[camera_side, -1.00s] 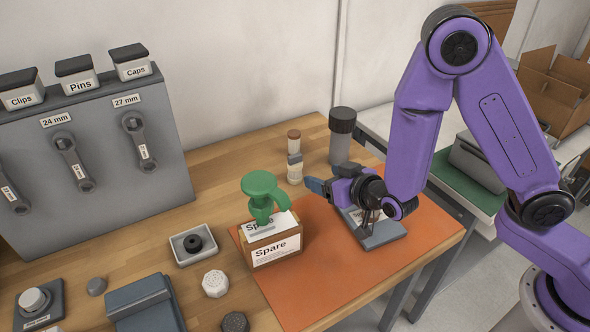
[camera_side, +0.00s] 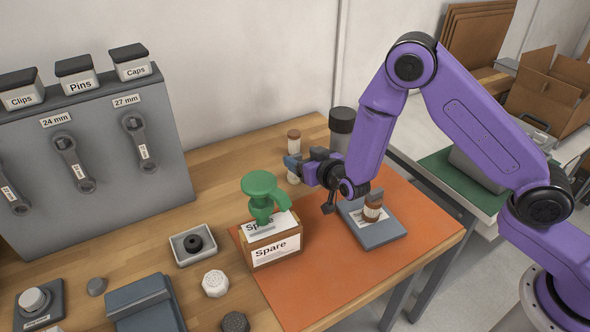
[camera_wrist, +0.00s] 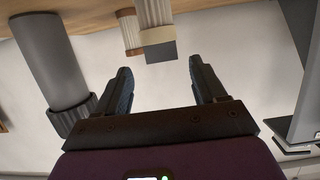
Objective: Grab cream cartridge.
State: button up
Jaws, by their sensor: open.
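Two cartridges stand close together at the back of the bench. The nearer, in the wrist view, has a grey end and a cream band (camera_wrist: 157,36) over a ribbed body; I take this as the cream cartridge. Its lower part shows below my gripper in the side view (camera_side: 293,179). The other has a brown cap (camera_side: 293,134) and stands behind it; it also shows in the wrist view (camera_wrist: 130,32). My gripper (camera_side: 301,160) is open and empty, its fingertips (camera_wrist: 159,67) spread either side of the cream cartridge's line, apart from it in the wrist view.
A brown-topped cartridge (camera_side: 372,205) stands on a grey plate (camera_side: 383,238) on the orange mat (camera_side: 315,290). A tall grey cylinder (camera_side: 341,120) with a dark top stands close by. A green part sits above the "Spare" box (camera_side: 276,250), left of my gripper.

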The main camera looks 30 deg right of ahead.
aim_at(296, 157)
jog(key=shift+a+f+x, duration=0.1)
jog(key=shift+f+x, duration=0.05)
jog(key=shift+x, duration=1.35)
jog(key=shift+a+f+x, duration=0.1)
jog(key=shift+f+x, duration=0.05)
jog(key=shift+x, duration=1.4)
jog(key=shift+s, duration=0.1)
jog(key=shift+c, duration=0.3)
jog(key=c, duration=1)
